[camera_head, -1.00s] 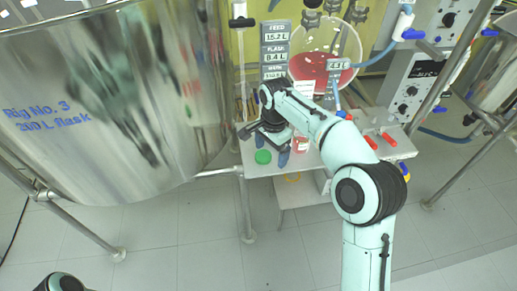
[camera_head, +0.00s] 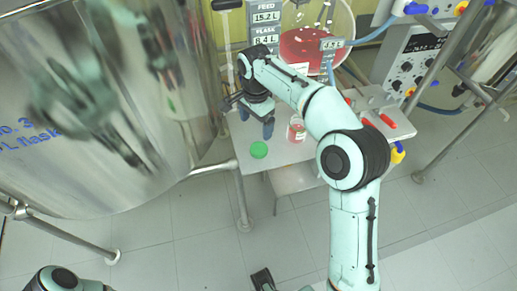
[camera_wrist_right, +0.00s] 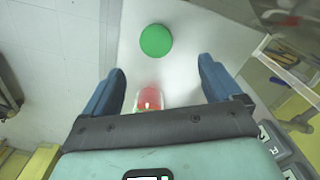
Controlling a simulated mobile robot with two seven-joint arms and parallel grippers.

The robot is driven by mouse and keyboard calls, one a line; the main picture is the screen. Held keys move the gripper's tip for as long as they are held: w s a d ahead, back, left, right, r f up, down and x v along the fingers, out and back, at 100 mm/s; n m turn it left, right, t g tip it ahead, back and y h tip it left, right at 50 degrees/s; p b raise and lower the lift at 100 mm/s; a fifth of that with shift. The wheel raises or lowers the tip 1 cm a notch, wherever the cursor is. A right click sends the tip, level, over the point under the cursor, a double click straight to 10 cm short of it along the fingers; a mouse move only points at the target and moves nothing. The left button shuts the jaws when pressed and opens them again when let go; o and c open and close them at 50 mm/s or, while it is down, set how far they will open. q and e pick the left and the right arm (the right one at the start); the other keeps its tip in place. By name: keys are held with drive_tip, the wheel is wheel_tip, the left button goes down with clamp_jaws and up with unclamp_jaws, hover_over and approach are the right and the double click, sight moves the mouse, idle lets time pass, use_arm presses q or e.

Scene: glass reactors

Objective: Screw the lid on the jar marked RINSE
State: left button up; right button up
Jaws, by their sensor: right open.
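A green round lid (camera_head: 259,150) lies flat on the white bench top, near its front left edge. It also shows in the wrist view (camera_wrist_right: 156,40), ahead of the fingertips. A small clear jar (camera_head: 296,130) with red in it stands to the right of the lid; its label is too small to read. In the wrist view the jar (camera_wrist_right: 150,98) is partly hidden by the gripper body. My right gripper (camera_head: 256,122) is open and empty, its blue fingers pointing down above the bench, apart from lid and jar.
A large steel vessel (camera_head: 110,110) fills the left. A glass flask of red liquid (camera_head: 308,47) and digital displays (camera_head: 265,17) stand behind the bench. Red-handled valves (camera_head: 388,121) are at the bench's right. Bare bench (camera_head: 270,165) lies around the lid.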

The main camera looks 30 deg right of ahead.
hover_over(259, 148)
drive_tip(key=f, duration=0.4)
drive_tip(key=f+b, duration=0.1)
drive_tip(key=f, duration=0.1)
drive_tip(key=shift+w+a, duration=0.3)
drive_tip(key=shift+a, duration=0.05)
drive_tip(key=shift+r, duration=0.1)
drive_tip(key=f, duration=0.4)
drive_tip(key=shift+s+d+b, duration=0.3)
drive_tip(key=shift+s+b, duration=0.1)
drive_tip(key=shift+w+f, duration=0.1)
drive_tip(key=shift+f, duration=0.5)
drive_tip(key=c, duration=1.1)
